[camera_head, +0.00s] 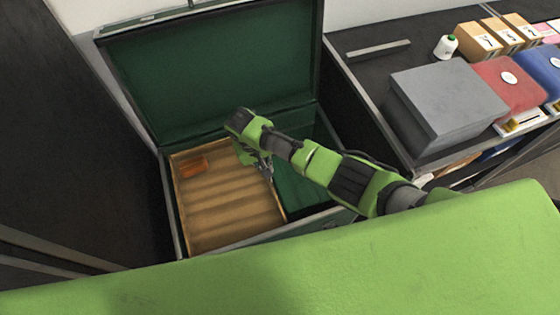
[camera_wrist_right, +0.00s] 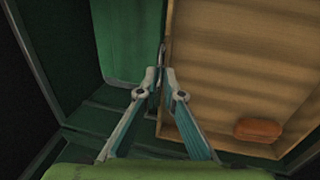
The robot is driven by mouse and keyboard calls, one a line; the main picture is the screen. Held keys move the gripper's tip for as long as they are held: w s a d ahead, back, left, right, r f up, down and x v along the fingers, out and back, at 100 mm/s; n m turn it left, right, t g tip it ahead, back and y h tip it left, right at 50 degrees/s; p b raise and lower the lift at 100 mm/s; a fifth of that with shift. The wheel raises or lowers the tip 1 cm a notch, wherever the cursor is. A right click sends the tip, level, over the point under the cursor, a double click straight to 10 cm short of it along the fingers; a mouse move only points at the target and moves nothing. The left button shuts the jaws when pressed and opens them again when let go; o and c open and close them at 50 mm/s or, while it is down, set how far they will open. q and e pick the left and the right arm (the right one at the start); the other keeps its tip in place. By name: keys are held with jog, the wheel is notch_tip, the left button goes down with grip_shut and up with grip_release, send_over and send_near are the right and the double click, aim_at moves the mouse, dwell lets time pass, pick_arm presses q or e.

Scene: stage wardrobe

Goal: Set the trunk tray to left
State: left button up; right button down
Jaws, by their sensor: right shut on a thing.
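The open trunk (camera_head: 164,182) stands with its green-lined lid (camera_head: 210,75) raised at the back. The wooden trunk tray (camera_head: 225,220) is at the left side of the trunk, close to the left wall; it also shows in the wrist view (camera_wrist_right: 235,60). Green interior shows to its right. My right gripper (camera_head: 267,172) is at the tray's right edge, and in the right wrist view its fingertips (camera_wrist_right: 162,72) close on the tray's thin side wall. My left gripper is in neither view.
An orange-brown block (camera_head: 194,168) lies in the tray's back left corner. To the right, a dark counter (camera_head: 370,65) holds a grey box (camera_head: 450,90), a red box (camera_head: 505,85), a metal strip (camera_head: 378,48) and a white bottle (camera_head: 445,47). A dark panel (camera_head: 70,140) stands left.

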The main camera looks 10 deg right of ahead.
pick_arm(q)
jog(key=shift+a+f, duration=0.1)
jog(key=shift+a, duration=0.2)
pick_arm(e)
jog(key=shift+s+a, duration=0.1)
jog(key=shift+a, duration=0.7)
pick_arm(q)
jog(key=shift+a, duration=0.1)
pick_arm(e)
jog(key=c, duration=2.2)
grip_release()
jog(key=shift+a, duration=0.1)
jog(key=shift+o, duration=0.2)
notch_tip(320, 180, up, 12)
jog(key=a, duration=0.2)
jog(key=shift+s, duration=0.15)
jog(key=shift+a+f, duration=0.15)
